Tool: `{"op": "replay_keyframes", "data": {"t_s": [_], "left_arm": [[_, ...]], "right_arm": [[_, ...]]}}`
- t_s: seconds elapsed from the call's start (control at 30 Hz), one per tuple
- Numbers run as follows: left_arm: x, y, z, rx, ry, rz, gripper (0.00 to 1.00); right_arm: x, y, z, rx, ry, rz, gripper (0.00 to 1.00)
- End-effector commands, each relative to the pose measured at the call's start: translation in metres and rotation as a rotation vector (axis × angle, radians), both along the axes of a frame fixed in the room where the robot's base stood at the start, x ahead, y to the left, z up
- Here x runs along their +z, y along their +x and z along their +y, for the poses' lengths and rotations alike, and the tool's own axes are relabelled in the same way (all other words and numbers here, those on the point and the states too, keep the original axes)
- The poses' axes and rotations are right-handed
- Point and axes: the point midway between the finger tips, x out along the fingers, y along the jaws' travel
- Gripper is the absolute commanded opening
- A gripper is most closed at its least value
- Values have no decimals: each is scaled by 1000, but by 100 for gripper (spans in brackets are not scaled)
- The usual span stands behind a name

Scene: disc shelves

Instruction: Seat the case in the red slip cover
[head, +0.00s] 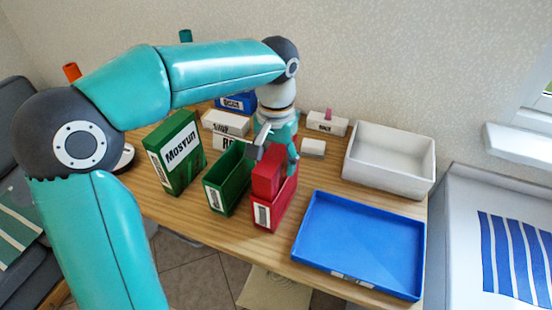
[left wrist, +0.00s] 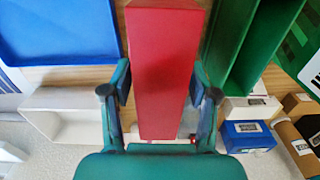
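The red case (head: 267,178) stands upright partly inside the red slip cover (head: 270,217), which has a white label on its front. Its upper part sticks up above the cover's rim. My left gripper (head: 277,152) is over the case from above, with a finger at each side. In the left wrist view, the case (left wrist: 167,75) fills the space between the fingers, which look to touch its sides. The gripper hides part of the case's far end in the head view. How deep the case sits is hidden by the cover's walls. My right gripper is not in view.
An open green cover (head: 228,180) stands close to the left of the red one, and a green Mosyun box (head: 176,152) further left. A blue tray (head: 360,245) lies at the right, a white bin (head: 390,160) behind it. Small boxes (head: 225,122) stand at the back.

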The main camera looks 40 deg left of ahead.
Motion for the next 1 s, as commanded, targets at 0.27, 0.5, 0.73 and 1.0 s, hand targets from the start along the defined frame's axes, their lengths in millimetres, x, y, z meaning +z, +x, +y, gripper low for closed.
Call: {"op": "replay_keyframes", "data": {"t_s": [0.27, 0.5, 0.73, 1.0], "left_arm": [[0, 0, 0, 0, 0, 0, 72], [9, 1, 0, -1, 0, -2, 72], [48, 2, 0, -1, 0, -6, 72], [99, 2, 0, 0, 0, -3, 72]], "right_arm": [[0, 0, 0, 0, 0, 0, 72], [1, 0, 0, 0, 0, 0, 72], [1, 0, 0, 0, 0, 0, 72], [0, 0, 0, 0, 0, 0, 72]]}}
